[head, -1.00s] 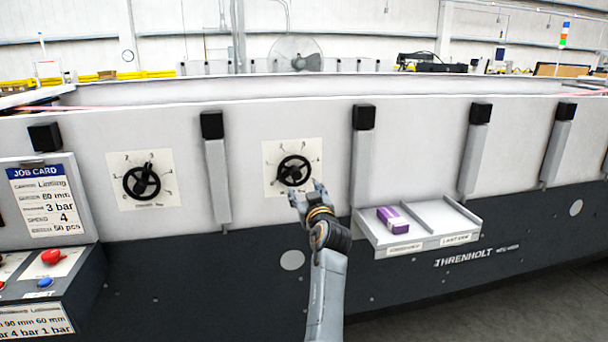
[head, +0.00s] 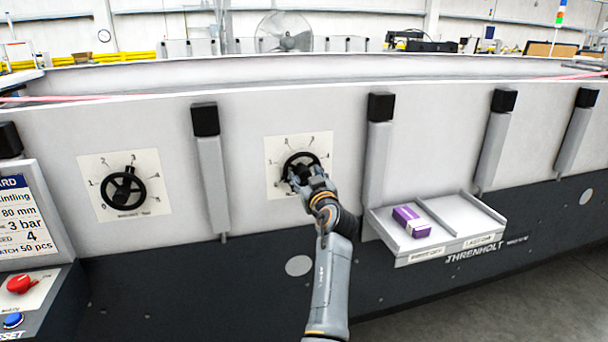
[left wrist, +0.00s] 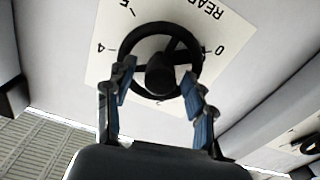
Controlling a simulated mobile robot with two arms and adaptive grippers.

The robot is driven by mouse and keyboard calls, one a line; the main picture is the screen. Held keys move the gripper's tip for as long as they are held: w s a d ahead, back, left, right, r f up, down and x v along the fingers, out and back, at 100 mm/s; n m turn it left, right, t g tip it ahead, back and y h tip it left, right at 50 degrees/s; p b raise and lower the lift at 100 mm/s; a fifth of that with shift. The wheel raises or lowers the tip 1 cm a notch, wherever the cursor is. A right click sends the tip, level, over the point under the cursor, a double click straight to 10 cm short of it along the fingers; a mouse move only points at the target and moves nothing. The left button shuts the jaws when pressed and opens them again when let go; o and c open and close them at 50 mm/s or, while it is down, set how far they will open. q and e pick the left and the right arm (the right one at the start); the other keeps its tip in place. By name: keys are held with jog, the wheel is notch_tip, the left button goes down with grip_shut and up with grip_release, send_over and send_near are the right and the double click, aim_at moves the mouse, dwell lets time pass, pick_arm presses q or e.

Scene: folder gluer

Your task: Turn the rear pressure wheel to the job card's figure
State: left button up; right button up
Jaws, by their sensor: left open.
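The rear pressure wheel (head: 300,156) is a black handwheel on a white scale plate, on the machine's pale wall. The left wrist view shows it upside down (left wrist: 150,29), with part of the word REAR and the figures 0, 4 and 5 readable. My left gripper (head: 304,174) is at the wheel's lower front. In the left wrist view its blue-padded fingers (left wrist: 157,84) are apart, on either side of the wheel's dark knob; contact is unclear. The pointer's setting cannot be read. The job card (head: 25,215) shows 3 bar. My right gripper is out of view.
A second handwheel (head: 124,188) is on the wall to the left. Upright posts (head: 213,180) stand out beside the wheels. A two-part tray (head: 440,246) with a purple carton (head: 411,221) juts out at right. A red button (head: 20,284) is at lower left.

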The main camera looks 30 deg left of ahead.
pick_arm(q)
jog(key=shift+c, duration=1.2)
grip_shut()
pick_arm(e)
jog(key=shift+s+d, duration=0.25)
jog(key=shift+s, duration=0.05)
